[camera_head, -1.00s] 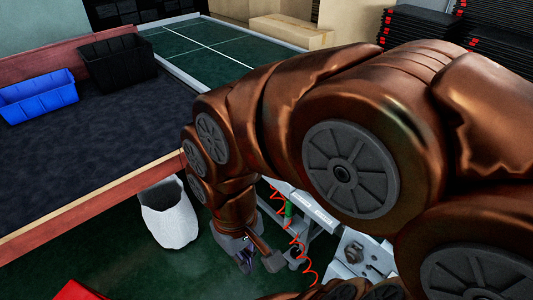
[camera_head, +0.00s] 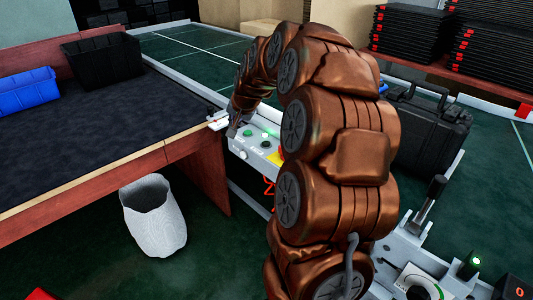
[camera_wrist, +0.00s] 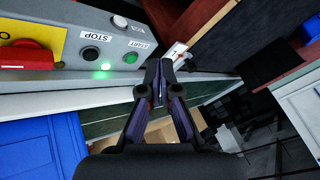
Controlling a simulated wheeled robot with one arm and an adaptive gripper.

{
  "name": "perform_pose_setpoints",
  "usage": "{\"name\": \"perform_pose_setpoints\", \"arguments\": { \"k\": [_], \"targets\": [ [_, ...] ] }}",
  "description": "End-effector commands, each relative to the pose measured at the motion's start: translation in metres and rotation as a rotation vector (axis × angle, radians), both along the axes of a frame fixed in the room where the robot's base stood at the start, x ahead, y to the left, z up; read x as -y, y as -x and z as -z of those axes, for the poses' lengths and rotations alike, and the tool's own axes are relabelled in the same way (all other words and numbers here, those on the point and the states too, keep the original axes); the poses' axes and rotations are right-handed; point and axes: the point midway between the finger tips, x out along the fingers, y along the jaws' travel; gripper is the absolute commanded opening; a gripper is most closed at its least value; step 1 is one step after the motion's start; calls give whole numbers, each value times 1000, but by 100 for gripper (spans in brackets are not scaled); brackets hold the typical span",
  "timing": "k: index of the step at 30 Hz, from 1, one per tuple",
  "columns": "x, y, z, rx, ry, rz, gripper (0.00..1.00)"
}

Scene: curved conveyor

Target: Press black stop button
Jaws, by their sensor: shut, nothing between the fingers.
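The black stop button (camera_wrist: 91,54) sits on a grey control box (camera_wrist: 75,20) in the wrist view, beside a label reading STOP. A green button (camera_wrist: 131,58) with a START label is to its right, and a lit green lamp (camera_wrist: 105,66) is just below. My gripper (camera_wrist: 160,72) is shut and empty. In the wrist view its tips are right of the green button and apart from the black one in the picture; their depth from the box is hard to judge. In the head view the control box (camera_head: 255,148) shows left of my arm, and the fingertips are hard to make out.
A red emergency knob (camera_wrist: 27,55) on a yellow plate and a white button (camera_wrist: 120,22) share the box. A dark-topped table (camera_head: 80,140) with blue (camera_head: 28,92) and black bins (camera_head: 103,57) stands left. A white basket (camera_head: 153,215) is below. A black case (camera_head: 430,130) is right.

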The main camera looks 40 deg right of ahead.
Motion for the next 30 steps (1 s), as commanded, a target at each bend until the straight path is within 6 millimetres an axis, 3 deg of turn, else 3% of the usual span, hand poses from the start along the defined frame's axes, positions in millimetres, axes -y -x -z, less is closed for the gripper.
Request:
{"name": "perform_pose_setpoints", "arguments": {
  "k": [1, 3, 6, 10, 15, 30],
  "targets": [
    [29, -4, 15, 29, 0, 55, 0],
    [62, -8, 22, 67, 2, 120, 0],
    [100, -10, 28, 111, 10, 194, 0],
    [133, -9, 33, 147, 17, 257, 0],
    [148, -8, 33, 166, 22, 285, 0],
    [148, -8, 38, 165, 21, 285, 0]
  ]
}}
